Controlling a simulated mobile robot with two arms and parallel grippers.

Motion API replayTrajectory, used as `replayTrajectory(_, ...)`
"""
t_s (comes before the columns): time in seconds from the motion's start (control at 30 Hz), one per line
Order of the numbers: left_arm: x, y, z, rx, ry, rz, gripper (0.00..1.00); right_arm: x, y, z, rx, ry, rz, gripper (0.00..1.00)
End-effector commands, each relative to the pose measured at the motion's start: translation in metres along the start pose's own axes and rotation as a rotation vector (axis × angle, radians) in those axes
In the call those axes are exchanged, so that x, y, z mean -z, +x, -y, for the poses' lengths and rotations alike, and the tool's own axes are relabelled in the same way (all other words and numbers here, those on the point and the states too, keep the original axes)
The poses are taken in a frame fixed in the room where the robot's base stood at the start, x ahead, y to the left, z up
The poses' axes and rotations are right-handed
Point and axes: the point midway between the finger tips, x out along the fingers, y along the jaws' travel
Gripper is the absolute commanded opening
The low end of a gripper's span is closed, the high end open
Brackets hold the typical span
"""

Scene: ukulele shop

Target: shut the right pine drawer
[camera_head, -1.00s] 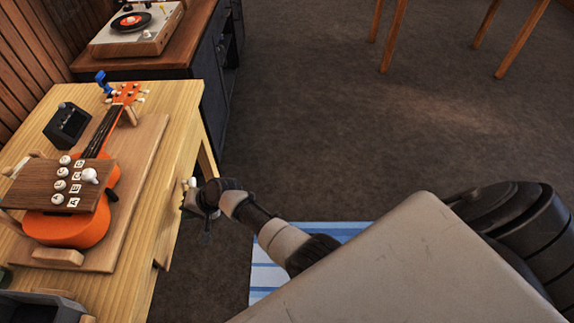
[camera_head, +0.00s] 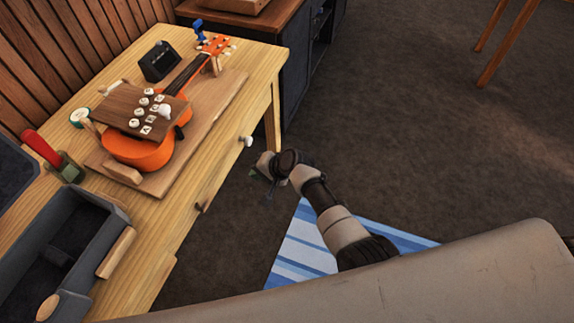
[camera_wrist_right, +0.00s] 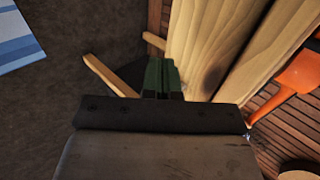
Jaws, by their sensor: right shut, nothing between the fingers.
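The pine bench (camera_head: 225,165) has the right pine drawer in its front, marked by a white knob (camera_head: 247,140). The drawer front looks about flush with the bench, with no clear gap, though the steep angle makes this hard to judge. My right gripper (camera_head: 253,174) is just off the bench front, below and to the right of the knob, apart from it. In the right wrist view its green fingertips (camera_wrist_right: 160,73) are together and empty, beside pale pine wood (camera_wrist_right: 203,45). My left gripper is out of view.
An orange ukulele (camera_head: 140,150) lies on a wooden board on the bench top. A grey open tray (camera_head: 108,213) sits at the near left. A dark cabinet (camera_head: 300,65) stands beyond the bench. Open floor and a blue striped rug (camera_head: 305,245) lie to the right.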

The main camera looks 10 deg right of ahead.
Motion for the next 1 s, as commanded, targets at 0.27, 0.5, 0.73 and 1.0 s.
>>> replayTrajectory(0.27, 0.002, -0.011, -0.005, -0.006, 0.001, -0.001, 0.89, 0.000, -0.037, 0.001, 0.001, -0.002, -0.002, 0.00)
replayTrajectory(0.5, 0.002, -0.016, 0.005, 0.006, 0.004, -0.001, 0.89, 0.000, -0.074, 0.001, 0.001, -0.001, -0.001, 0.00)
replayTrajectory(0.73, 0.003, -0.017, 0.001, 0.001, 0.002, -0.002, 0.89, -0.001, -0.091, 0.001, 0.000, 0.000, 0.001, 0.00)
replayTrajectory(1.0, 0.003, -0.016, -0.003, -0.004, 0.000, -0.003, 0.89, -0.002, -0.089, -0.007, -0.013, -0.001, -0.002, 0.00)
